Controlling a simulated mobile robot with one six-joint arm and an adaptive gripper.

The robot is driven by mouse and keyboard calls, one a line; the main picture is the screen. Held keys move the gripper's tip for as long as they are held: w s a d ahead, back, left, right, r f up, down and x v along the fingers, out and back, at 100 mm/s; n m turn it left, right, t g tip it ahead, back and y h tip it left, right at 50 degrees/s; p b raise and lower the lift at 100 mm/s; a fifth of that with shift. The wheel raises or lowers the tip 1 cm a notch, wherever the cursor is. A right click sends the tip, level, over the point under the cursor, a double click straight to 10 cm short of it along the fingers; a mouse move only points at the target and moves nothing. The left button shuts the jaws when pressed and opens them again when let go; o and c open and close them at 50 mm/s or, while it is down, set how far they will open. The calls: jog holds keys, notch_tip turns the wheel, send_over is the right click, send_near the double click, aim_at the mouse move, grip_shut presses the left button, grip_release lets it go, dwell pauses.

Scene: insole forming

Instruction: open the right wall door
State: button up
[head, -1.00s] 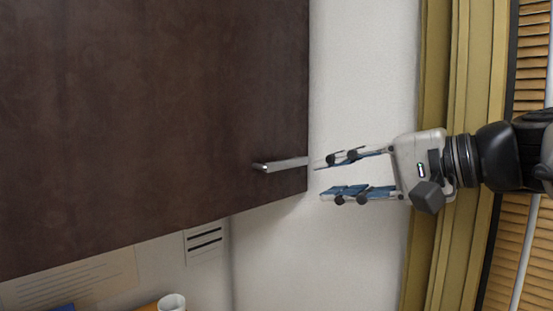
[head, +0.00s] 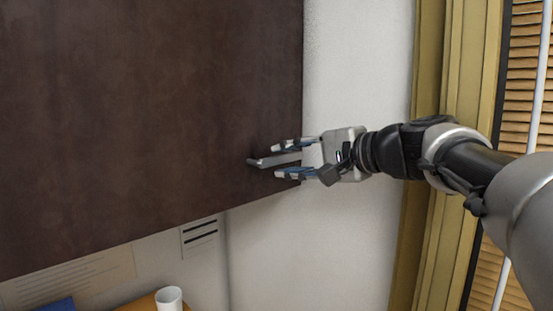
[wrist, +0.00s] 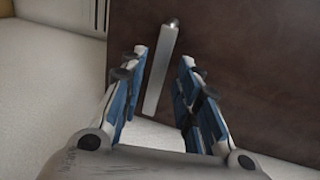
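The right wall door (head: 150,110) is a dark brown panel filling the left of the head view, and it looks shut. Its metal bar handle (head: 262,162) sits near the lower right corner. My gripper (head: 275,160) is open, with one finger above and one below the handle in the head view. In the wrist view the handle (wrist: 162,70) runs between the two spread fingers (wrist: 165,75), with a gap on both sides. The fingers do not appear to touch it. The handle's right end is partly hidden by the fingers in the head view.
A white wall (head: 350,80) lies right of the door, then a yellowish curtain (head: 440,150) and slatted blinds (head: 520,110). Below the door are a white cup (head: 169,298), a blue item (head: 52,304) and papers on the wall (head: 200,236).

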jog(key=shift+x, duration=1.3)
jog(key=shift+c, duration=0.4)
grip_shut()
